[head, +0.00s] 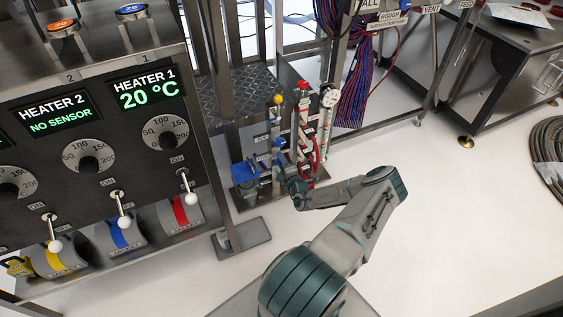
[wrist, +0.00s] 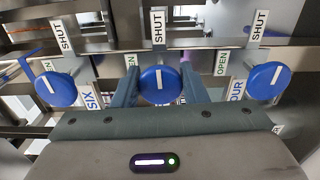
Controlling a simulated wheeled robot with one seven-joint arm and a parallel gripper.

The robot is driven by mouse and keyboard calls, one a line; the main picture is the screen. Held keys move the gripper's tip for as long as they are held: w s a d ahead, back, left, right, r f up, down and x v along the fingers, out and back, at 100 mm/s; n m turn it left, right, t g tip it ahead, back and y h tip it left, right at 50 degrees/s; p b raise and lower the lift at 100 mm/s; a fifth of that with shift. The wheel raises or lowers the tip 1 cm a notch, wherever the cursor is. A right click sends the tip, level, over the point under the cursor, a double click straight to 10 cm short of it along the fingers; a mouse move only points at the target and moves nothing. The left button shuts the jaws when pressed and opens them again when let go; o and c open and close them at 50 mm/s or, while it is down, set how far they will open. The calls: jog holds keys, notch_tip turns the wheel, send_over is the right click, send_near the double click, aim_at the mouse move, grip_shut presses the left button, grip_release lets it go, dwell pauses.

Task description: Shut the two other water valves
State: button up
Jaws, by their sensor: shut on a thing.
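In the wrist view, three blue round valve knobs sit in a row, each with a white line on its face. My gripper (wrist: 160,86) is shut on the middle knob (wrist: 160,84), one finger on each side. The middle knob's line points up toward its SHUT label (wrist: 158,28). The left knob (wrist: 53,88), by a label reading "SIX" (wrist: 90,101), has its line leaning up and left. The right knob (wrist: 268,80), by a partly hidden label ending in "OUR" (wrist: 237,91), has its line leaning up and right. Both outer knobs are clear of my fingers.
Metal frame bars cross behind the knobs. In the head view, a pipe stand with a red cap (head: 303,85) and a blue part (head: 244,174) stand near my arm's end. A heater panel (head: 95,130) is at left.

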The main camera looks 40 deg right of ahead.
jog(key=shift+a+f, duration=0.1)
dwell(0.4)
jog(key=o, duration=1)
jog(key=p+v, duration=0.4)
jog(key=v, duration=1)
